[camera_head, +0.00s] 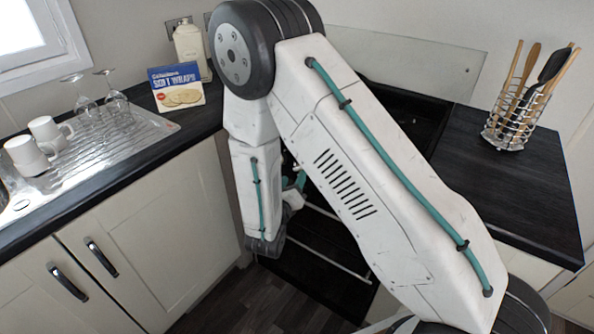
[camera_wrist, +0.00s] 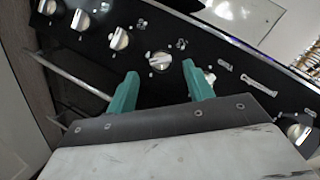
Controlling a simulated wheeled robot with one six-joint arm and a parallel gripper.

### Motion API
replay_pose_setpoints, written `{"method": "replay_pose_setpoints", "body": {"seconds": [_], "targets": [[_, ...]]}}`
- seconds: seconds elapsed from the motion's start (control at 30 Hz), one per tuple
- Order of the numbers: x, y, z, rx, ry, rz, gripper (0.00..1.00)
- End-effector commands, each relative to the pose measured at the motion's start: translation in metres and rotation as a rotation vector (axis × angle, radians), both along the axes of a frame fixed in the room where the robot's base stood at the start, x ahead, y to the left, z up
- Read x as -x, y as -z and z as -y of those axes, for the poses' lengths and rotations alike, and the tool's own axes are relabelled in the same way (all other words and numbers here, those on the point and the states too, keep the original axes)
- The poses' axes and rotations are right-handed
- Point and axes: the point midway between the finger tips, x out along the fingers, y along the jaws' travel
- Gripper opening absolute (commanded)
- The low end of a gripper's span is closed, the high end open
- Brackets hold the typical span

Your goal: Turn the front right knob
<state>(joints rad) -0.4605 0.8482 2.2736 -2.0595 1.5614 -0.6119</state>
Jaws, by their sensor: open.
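In the wrist view a black control panel (camera_wrist: 137,30) carries several silver knobs in a slanting row. My gripper (camera_wrist: 160,69) is open, with two green fingers pointing at the panel. One knob (camera_wrist: 158,60) appears between the fingertips. Another knob (camera_wrist: 208,77) shows just right of the right finger and is partly hidden by it. More knobs, including one at upper left (camera_wrist: 118,38), lie left of the fingers. Contact cannot be told, nor which knob is the front right one. In the head view my arm hides the knobs and most of my gripper.
The dark oven front (camera_head: 315,265) has a bar handle. A black worktop (camera_head: 500,190) with a utensil holder (camera_head: 507,130) is on the right. A sink drainer (camera_head: 100,150) with mugs and glasses, and a cracker box (camera_head: 176,87), are on the left. Cream cupboards (camera_head: 150,235) stand below.

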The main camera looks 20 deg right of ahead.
Motion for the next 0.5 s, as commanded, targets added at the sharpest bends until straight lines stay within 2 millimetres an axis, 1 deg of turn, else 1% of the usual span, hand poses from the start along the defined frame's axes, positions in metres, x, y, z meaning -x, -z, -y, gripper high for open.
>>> {"method": "replay_pose_setpoints", "body": {"seconds": [0.03,0.2,0.33,0.5], "targets": [[-0.008,0.0,0.006,-0.002,0.004,0.003,0.52],[-0.028,0.0,0.021,-0.002,0.004,0.002,0.52],[-0.038,0.0,0.028,-0.002,0.004,0.002,0.52],[-0.041,-0.001,0.03,-0.003,0.001,0.002,0.52]]}}
